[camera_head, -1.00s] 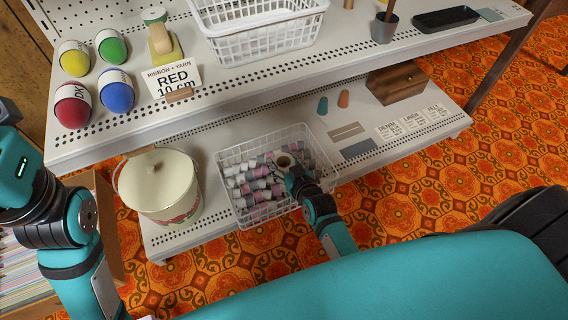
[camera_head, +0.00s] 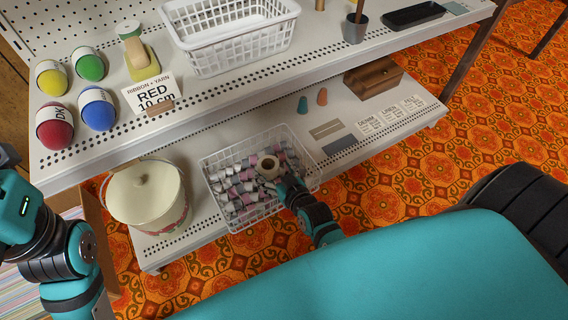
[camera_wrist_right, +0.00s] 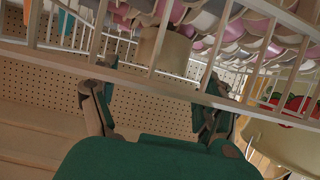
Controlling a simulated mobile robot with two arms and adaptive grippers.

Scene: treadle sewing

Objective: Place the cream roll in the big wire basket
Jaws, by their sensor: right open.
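The cream roll (camera_head: 268,164) lies on top of the spools inside the white wire basket (camera_head: 238,226) on the lower shelf, near its right side. My right gripper (camera_head: 284,186) is at the basket's near right rim, just in front of the roll. In the right wrist view the gripper (camera_wrist_right: 155,95) is open and empty, its two fingers apart. There the roll (camera_wrist_right: 165,48) shows beyond the basket wires, clear of the fingers. The roll's underside is hidden. My left arm shows at the left edge, but its gripper is out of view.
Grey, pink and white spools (camera_head: 240,190) fill the basket. A cream lidded pot (camera_head: 145,195) stands to its left. The upper shelf above holds another white basket (camera_head: 230,50) and several coloured balls. A wooden box (camera_head: 373,78) sits at the lower shelf's right.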

